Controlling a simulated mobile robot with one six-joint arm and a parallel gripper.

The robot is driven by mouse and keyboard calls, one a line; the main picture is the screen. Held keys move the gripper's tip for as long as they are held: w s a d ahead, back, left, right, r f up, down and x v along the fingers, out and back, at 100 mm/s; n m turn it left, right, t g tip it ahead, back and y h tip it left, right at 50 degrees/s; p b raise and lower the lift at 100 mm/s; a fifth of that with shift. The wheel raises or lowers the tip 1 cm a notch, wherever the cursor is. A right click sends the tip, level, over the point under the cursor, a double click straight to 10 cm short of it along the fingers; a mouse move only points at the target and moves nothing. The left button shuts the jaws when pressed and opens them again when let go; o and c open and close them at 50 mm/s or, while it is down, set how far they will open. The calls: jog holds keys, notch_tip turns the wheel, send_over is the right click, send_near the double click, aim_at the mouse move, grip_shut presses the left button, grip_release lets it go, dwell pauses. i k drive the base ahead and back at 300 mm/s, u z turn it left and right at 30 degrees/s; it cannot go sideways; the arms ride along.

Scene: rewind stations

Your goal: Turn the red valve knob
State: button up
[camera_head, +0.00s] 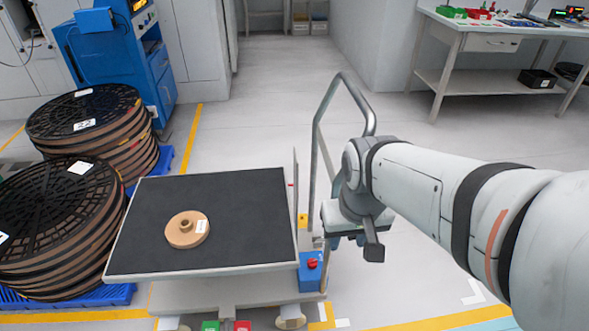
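A small red knob (312,263) sits on top of a blue box (311,275) at the right front corner of the cart. My arm reaches in from the right, and my gripper (356,245) hangs to the right of the knob and a little higher in the picture, apart from it. One dark finger shows at its lower right. The rest of the gripper is partly hidden by the wrist, so its opening is unclear. Nothing hides the knob.
The cart has a black top (245,215) with a tan round disc (187,229) on it. A metal handle (317,140) rises behind my gripper. Stacks of black reels (85,115) stand left. A workbench (480,28) is at the back right. Open floor lies behind the cart.

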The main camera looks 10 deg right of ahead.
aim_at(312, 263)
jog(key=z, duration=0.35)
jog(key=k, duration=0.1)
jog(key=u, duration=2.55)
jog(key=k, duration=1.4)
jog(key=z, duration=2.05)
jog(key=i, duration=1)
